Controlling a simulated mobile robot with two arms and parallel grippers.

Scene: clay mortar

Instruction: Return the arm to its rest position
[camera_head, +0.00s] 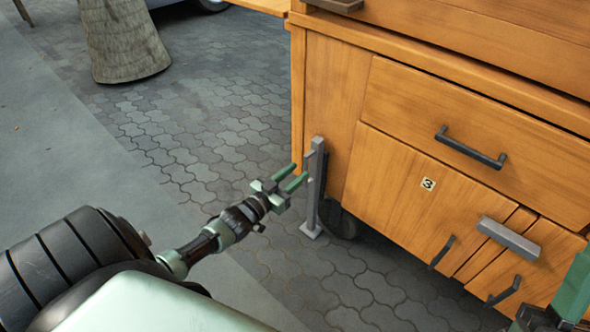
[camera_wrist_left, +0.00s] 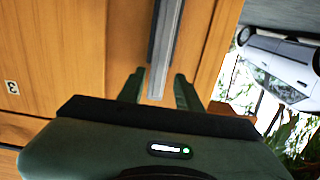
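My left arm reaches from the lower left toward the wooden cabinet (camera_head: 330,85). Its gripper (camera_head: 295,177) is open, with a clear gap between the green fingers, and is beside a grey upright post (camera_head: 315,190) at the cabinet's left corner. In the left wrist view the two fingertips (camera_wrist_left: 158,85) stand apart, with a grey bar (camera_wrist_left: 166,50) showing in line with the gap. I cannot tell whether it is between the fingers or beyond them. A green and dark part of my right arm (camera_head: 572,292) shows at the lower right edge; its finger state is unclear.
The cabinet has a drawer with a dark handle (camera_head: 470,147), lower doors with handles, a label "3" (camera_head: 428,184) and a grey bar (camera_head: 508,238). A tapered pot (camera_head: 122,45) stands at the upper left. Paved ground (camera_head: 215,120) left of the cabinet is open.

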